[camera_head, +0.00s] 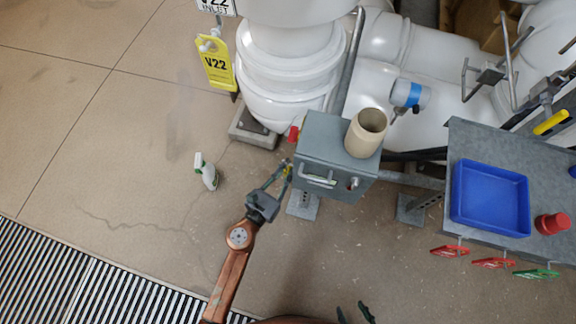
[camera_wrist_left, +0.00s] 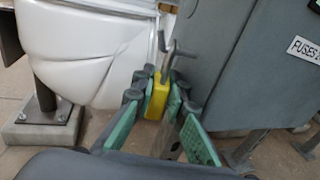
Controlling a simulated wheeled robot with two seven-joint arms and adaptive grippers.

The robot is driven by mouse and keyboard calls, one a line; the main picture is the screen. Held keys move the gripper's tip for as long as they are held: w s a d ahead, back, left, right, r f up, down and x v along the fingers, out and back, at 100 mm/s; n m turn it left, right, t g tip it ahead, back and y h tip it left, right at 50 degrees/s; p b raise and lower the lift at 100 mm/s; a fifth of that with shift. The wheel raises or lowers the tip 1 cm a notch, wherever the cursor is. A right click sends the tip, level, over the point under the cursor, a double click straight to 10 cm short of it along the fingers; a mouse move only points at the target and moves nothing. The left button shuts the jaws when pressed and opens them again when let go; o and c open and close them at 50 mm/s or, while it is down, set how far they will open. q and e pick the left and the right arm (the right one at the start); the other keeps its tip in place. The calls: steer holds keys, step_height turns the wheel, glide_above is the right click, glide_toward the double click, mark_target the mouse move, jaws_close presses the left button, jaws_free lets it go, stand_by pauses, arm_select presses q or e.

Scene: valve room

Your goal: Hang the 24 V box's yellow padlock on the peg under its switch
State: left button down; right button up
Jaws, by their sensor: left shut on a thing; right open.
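The yellow padlock (camera_wrist_left: 157,98) sits upright between the green-padded fingers of my left gripper (camera_head: 284,171), which is shut on it. In the left wrist view its grey shackle points up, close to a grey metal peg (camera_wrist_left: 163,43) beside the grey box (camera_wrist_left: 222,60). I cannot tell whether the shackle is around the peg or only in front of it. In the head view, my left gripper is at the left side of the grey box (camera_head: 318,135), below a red switch (camera_head: 294,133). My right gripper (camera_head: 356,313) is open and empty at the bottom edge.
A beige cup (camera_head: 364,136) stands on the box. A grey bench with a blue tray (camera_head: 490,197) and red knob (camera_head: 552,223) is at right, with coloured tags hanging along its edge. White pipes (camera_head: 285,60) stand behind.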

arm_select(q)
steer(key=shift+s+d, duration=0.1)
steer(key=shift+d, duration=0.1)
steer(key=c, duration=1.8)
jaws_free()
steer(key=shift+c, duration=0.2)
steer(key=shift+s, duration=0.15)
